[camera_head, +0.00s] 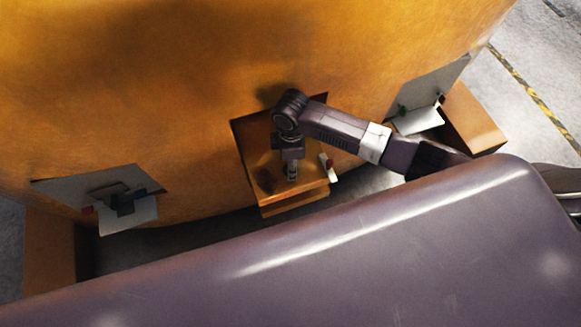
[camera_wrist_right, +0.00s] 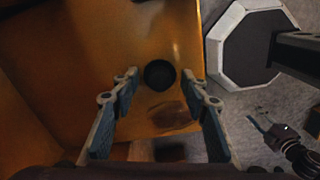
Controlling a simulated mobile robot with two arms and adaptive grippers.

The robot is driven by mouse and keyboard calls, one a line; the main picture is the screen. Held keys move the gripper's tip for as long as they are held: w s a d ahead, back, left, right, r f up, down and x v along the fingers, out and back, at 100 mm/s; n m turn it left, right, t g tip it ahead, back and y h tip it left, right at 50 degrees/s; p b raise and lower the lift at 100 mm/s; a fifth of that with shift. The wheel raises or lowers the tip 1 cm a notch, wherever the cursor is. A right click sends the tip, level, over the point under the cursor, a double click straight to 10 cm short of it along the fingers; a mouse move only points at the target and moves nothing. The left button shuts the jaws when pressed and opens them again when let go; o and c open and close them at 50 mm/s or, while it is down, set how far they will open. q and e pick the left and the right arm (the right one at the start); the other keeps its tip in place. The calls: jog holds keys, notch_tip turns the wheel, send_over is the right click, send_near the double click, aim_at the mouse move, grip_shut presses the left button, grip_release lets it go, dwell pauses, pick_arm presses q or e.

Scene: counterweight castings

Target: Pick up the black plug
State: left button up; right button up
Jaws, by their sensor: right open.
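The black plug (camera_wrist_right: 159,74) shows in the right wrist view as a round black disc on the orange ledge (camera_wrist_right: 150,25). It lies ahead of my right gripper (camera_wrist_right: 160,88), between the lines of its two blue-grey fingers. The fingers are spread wide and empty, and do not appear to touch the plug. In the head view my right gripper (camera_head: 292,176) points down over the ledge (camera_head: 312,188). I cannot make out the plug there for sure. My left gripper (camera_wrist_right: 258,122) shows small at the lower right of the right wrist view, its fingers apart and empty.
A dark brown patch (camera_wrist_right: 170,115) lies near the ledge's edge. The large orange casting (camera_head: 150,80) rises behind. White plates with small parts stand left (camera_head: 130,218) and right (camera_head: 420,120).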

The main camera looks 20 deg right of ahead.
grip_shut()
dwell(0.3)
notch_tip(320, 180, up, 10)
jog(key=shift+b, duration=0.4)
